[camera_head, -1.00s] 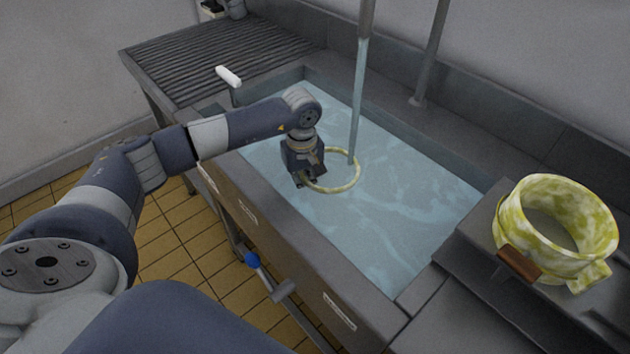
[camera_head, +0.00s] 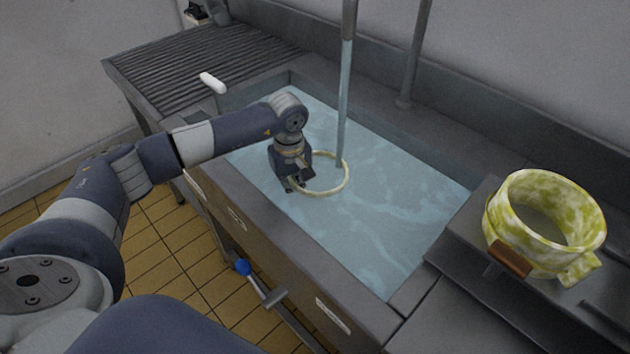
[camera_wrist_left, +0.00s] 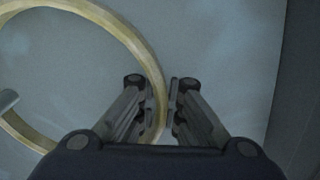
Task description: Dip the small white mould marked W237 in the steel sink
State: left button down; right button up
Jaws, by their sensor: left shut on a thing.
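In the head view, a pale cream ring (camera_head: 346,181), seemingly the rim of the small mould, shows at the water's surface in the steel sink (camera_head: 292,262). Its mark cannot be read, and anything below its rim is hidden by the water. My left gripper (camera_head: 291,186) is over the water, shut on the left side of the ring. In the left wrist view, the ring (camera_wrist_left: 140,45) passes between the fingers of the left gripper (camera_wrist_left: 161,90). My right gripper is not in view.
A large yellow-green mottled mould (camera_head: 505,220) with a brown handle stands on the right ledge. A ribbed drainboard (camera_head: 190,55) lies at the back left. Open water lies right of the ring.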

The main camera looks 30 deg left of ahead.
pick_arm(q)
jog(key=shift+a, duration=0.15)
jog(key=shift+d, duration=0.2)
jog(key=shift+s+d, duration=0.15)
jog(key=shift+d, duration=0.3)
dwell(0.4)
jog(key=shift+r+p, duration=0.35)
jog(key=shift+r, duration=0.2)
notch_tip(320, 180, up, 6)
jog(key=p, duration=0.3)
jog(key=shift+p, duration=0.35)
notch_tip(320, 180, up, 10)
jog(key=p, duration=0.5)
jog(key=shift+r+p, duration=0.2)
jog(key=shift+p, duration=0.1)
